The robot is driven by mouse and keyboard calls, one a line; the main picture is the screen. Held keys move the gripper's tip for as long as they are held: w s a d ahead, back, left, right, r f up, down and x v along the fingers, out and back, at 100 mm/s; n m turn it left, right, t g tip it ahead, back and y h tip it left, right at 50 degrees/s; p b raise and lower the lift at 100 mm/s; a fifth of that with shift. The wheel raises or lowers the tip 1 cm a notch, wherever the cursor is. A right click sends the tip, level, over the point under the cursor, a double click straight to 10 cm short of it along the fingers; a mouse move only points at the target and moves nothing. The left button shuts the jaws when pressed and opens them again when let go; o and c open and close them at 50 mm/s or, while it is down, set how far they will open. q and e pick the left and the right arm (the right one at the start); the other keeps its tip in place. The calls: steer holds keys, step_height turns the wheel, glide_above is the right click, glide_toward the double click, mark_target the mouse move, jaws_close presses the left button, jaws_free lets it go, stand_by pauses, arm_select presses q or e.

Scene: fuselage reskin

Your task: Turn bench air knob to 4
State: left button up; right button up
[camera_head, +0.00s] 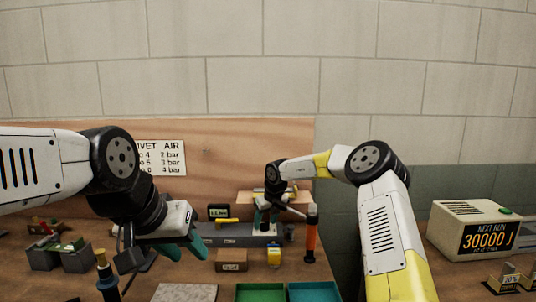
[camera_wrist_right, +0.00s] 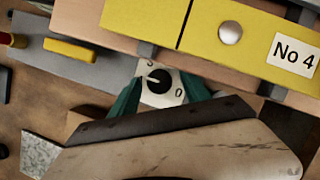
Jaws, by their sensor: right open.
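The bench air knob (camera_wrist_right: 158,81) is a round black dial on a white plate in the right wrist view. A 0 is printed at its lower right and a small blurred digit above it. A pale mark is on the knob's left part, but the setting cannot be told. My right gripper (camera_wrist_right: 160,95) is open, its green fingers on either side of the knob; contact cannot be told. In the head view my right gripper (camera_head: 265,226) mostly hides the knob. My left gripper (camera_head: 184,248) hangs open and empty to the left, teal fingers apart.
A rivet air chart (camera_head: 162,158) is on the wooden backboard. A small dark display (camera_head: 218,212) stands left of the knob. An orange-handled tool (camera_head: 311,240) is just right of it. Green (camera_head: 260,292) and teal (camera_head: 312,292) trays lie in front. A beige box (camera_head: 472,230) stands right.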

steer(key=m, duration=0.1)
steer(key=m+h, duration=0.1)
steer(key=m, duration=0.1)
steer(key=m+h, duration=0.1)
steer(key=m, duration=0.1)
steer(key=shift+a+t, duration=0.25)
steer(key=shift+t, duration=0.05)
steer(key=shift+s+d+r+m, duration=0.1)
steer(key=shift+r+m, duration=0.25)
steer(key=shift+m, duration=0.15)
steer(key=s+d+r+n+t+y, duration=0.1)
steer(key=s+r+n+t, duration=0.2)
steer(key=r, duration=2.7)
steer(key=shift+s+d+n+t, duration=0.25)
steer(key=shift+n+t, duration=2.55)
steer(key=shift+n, duration=1.7)
steer(key=shift+o, duration=0.2)
steer(key=shift+w, duration=0.1)
